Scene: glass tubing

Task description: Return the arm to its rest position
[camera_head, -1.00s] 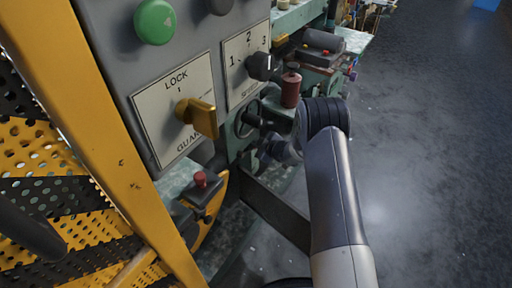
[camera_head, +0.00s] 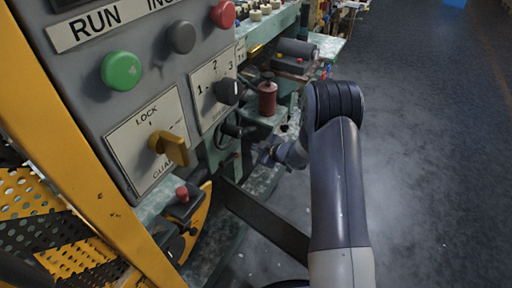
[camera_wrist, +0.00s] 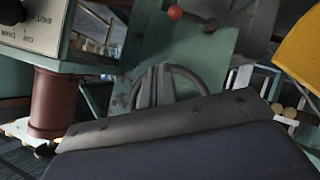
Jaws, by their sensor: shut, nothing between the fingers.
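My arm reaches up the right-centre of the head view. My gripper (camera_head: 266,156) is small and partly hidden there, left of the arm's dark elbow joint. It sits in open space in front of the machine, below the red-brown cylinder. In the wrist view my gripper (camera_wrist: 158,84) shows its dark fingers together, with nothing between them. Green machine plates lie behind them.
A grey panel carries a green button (camera_head: 121,70), a yellow lock knob (camera_head: 170,147) and a black selector knob (camera_head: 228,91). A red-brown cylinder (camera_head: 268,99) stands on the machine. Yellow guard frame (camera_head: 60,130) is at left. Open floor (camera_head: 430,150) lies right.

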